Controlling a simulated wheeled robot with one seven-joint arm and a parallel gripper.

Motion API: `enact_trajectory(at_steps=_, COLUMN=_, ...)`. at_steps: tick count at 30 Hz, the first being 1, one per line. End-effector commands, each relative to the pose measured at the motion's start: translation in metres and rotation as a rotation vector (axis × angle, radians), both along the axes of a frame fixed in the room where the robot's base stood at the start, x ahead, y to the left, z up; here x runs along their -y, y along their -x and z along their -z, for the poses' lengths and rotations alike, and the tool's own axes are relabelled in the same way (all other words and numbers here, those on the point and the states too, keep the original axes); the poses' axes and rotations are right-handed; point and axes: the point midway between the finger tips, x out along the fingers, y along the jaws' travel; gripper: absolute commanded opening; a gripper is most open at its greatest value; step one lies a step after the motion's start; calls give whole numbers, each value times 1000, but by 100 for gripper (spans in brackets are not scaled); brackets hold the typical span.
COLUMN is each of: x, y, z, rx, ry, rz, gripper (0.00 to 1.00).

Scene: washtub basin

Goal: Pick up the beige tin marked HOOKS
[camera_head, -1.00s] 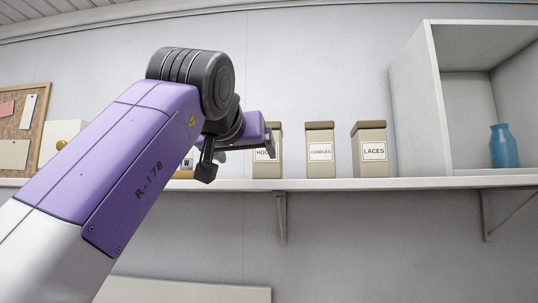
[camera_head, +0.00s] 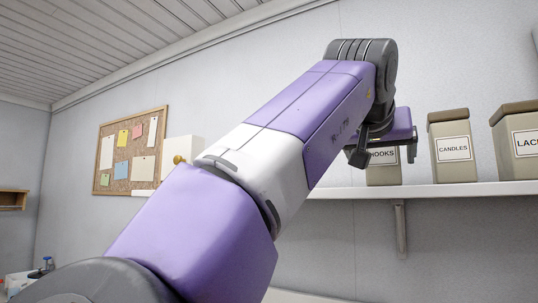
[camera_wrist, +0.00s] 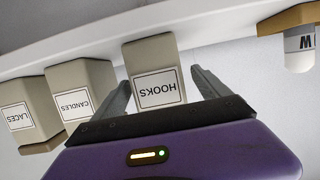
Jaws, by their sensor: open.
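The beige HOOKS tin (camera_head: 384,173) stands on the wall shelf, partly hidden behind my arm and gripper in the head view. In the wrist view the HOOKS tin (camera_wrist: 152,70) appears upside down, its label facing the camera. My gripper (camera_wrist: 163,84) is open, with one finger on each side of the tin in that picture. How deep the fingers reach along the tin is hard to tell. In the head view my gripper (camera_head: 385,152) is in front of the tin.
The shelf (camera_head: 470,190) also holds a CANDLES tin (camera_head: 453,147) close to the right and a LACES tin (camera_head: 518,140) beyond it. A white item with a brown part (camera_wrist: 300,45) stands on the other side, with some free room between. A cork board (camera_head: 130,150) hangs at left.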

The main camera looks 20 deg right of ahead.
Motion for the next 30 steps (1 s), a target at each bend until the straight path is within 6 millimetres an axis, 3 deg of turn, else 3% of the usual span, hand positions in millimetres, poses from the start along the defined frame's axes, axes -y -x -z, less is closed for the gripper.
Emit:
enact_trajectory(at_steps=6, x=23, y=-16, z=4, rx=0, ry=-2, rz=-1, gripper=86)
enact_trajectory(at_steps=15, x=27, y=-19, z=8, rx=1, ry=0, rz=0, gripper=86)
enact_trajectory(at_steps=28, x=27, y=-19, z=8, rx=1, ry=0, rz=0, gripper=4)
enact_trajectory(at_steps=30, x=27, y=-19, z=7, rx=3, ry=2, rz=0, gripper=4)
